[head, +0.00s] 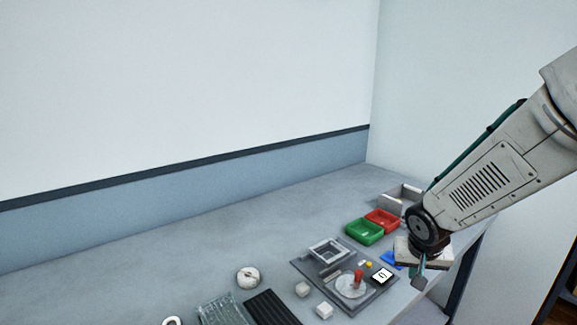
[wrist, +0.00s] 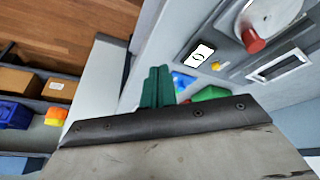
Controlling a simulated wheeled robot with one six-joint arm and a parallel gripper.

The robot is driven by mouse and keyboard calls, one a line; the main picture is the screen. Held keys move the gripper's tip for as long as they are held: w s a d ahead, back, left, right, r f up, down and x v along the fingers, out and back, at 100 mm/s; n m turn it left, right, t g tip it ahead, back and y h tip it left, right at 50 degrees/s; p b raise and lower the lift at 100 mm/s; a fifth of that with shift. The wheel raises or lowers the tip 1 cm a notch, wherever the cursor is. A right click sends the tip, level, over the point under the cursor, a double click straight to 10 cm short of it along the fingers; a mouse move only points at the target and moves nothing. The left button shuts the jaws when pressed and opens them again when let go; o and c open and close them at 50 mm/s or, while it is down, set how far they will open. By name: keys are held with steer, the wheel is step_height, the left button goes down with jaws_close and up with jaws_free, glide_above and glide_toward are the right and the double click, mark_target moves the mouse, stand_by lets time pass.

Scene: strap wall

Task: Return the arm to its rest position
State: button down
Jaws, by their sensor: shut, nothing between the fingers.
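My gripper (head: 419,281) is at the right end of the grey counter in the head view, near the counter's front edge and beside a grey board. My arm reaches in from the right side of the picture. In the wrist view the two green fingers of my gripper (wrist: 158,85) lie close together, shut with nothing between them. The part of the counter behind my wrist is hidden in the head view.
The counter (head: 200,255) holds a grey board (head: 318,270) with a red-knobbed disc (head: 351,285), a green bin (head: 364,231), a red bin (head: 382,220) and white blocks (head: 303,289). A shelf with boxes (wrist: 15,80) and a wooden floor (wrist: 70,30) show in the wrist view.

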steer(key=s+a+r+n+g+y, duration=0.1)
steer(key=s+r, duration=0.6)
steer(key=s, duration=0.6)
steer(key=s+a+r+n+g+y, duration=0.1)
steer(key=s+a+r+n, duration=0.1)
steer(key=s+r, duration=0.5)
steer(key=s, duration=0.6)
steer(key=shift+a+r+g, duration=0.15)
steer(key=shift+r+g, duration=0.2)
steer(key=shift+g, duration=0.05)
